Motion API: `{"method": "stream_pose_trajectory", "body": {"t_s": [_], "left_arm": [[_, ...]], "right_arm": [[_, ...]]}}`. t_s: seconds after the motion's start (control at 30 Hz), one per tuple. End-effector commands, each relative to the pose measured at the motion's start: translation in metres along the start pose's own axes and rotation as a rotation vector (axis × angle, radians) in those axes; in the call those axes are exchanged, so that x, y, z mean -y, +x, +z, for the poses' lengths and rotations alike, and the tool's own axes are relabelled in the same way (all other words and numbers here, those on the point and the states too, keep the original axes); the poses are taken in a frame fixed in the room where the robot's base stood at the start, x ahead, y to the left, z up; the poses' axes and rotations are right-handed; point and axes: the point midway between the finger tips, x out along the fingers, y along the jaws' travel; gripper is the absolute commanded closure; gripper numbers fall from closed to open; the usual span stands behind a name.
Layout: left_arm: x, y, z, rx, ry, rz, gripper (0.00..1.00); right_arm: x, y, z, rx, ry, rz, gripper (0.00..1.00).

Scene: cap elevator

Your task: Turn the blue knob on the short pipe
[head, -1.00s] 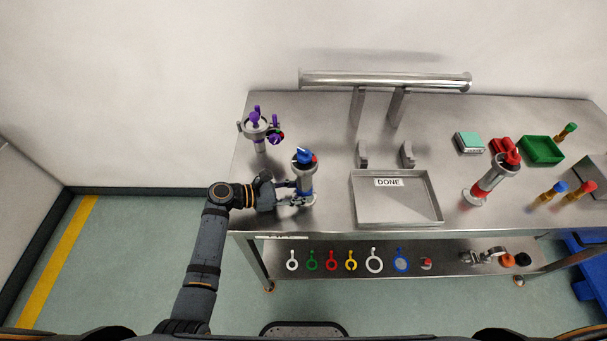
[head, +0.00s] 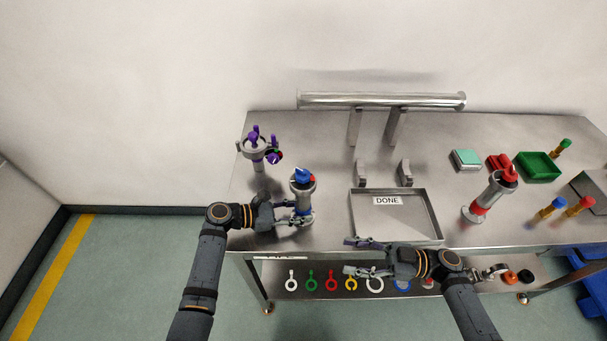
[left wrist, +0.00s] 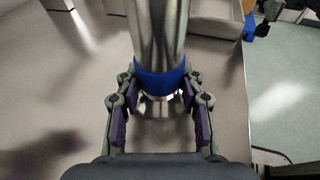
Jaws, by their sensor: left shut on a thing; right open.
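The short pipe (head: 302,202) stands upright near the left front of the steel table, with the blue knob (head: 302,175) on its top and a small red part beside the knob. My left gripper (head: 300,213) is shut on the pipe low down; in the left wrist view the pipe (left wrist: 158,35) with its blue band (left wrist: 160,82) stands between the fingers (left wrist: 158,105). The knob is out of the left wrist view. My right gripper (head: 352,257) is open and empty at the table's front edge, in front of the tray and right of the pipe.
A tray labelled DONE (head: 436,222) lies right of the pipe. A purple-knobbed fixture (head: 256,150) stands behind left, a red-knobbed pipe (head: 489,196) to the right. Coloured rings hang below the front edge. A long horizontal pipe (head: 380,100) stands at the back.

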Motion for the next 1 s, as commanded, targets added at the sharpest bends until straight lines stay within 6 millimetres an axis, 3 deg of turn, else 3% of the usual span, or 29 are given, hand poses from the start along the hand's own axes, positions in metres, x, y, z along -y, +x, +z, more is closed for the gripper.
{"method": "stream_pose_trajectory", "body": {"t_s": [0.03, 0.1, 0.2, 0.23, 0.43, 0.73, 1.0], "left_arm": [[0.0, 0.0, 0.0, 0.0, 0.0, 0.0, 0.79], [0.0, 0.0, 0.0, 0.0, 0.0, 0.0, 0.79], [0.0, 0.0, 0.0, 0.0, 0.0, 0.0, 0.79], [0.0, 0.0, 0.0, 0.0, 0.0, 0.0, 0.79], [0.0, 0.0, 0.0, 0.0, 0.0, 0.0, 0.79], [0.0, 0.0, 0.0, 0.0, 0.0, 0.0, 0.79], [0.0, 0.0, 0.0, 0.001, 0.0, 0.0, 0.79]], "right_arm": [[-0.016, 0.007, -0.035, -0.06, -0.04, 0.038, 0.44], [-0.037, 0.016, -0.083, -0.146, -0.067, 0.099, 0.44], [-0.061, 0.026, -0.142, -0.209, -0.077, 0.169, 0.44], [-0.069, 0.029, -0.148, -0.177, -0.072, 0.189, 0.44], [-0.093, 0.03, -0.125, 0.008, -0.055, 0.248, 0.44], [-0.099, 0.033, -0.119, 0.043, -0.052, 0.263, 0.44], [-0.112, 0.08, -0.119, 0.035, -0.052, 0.264, 0.44]]}}
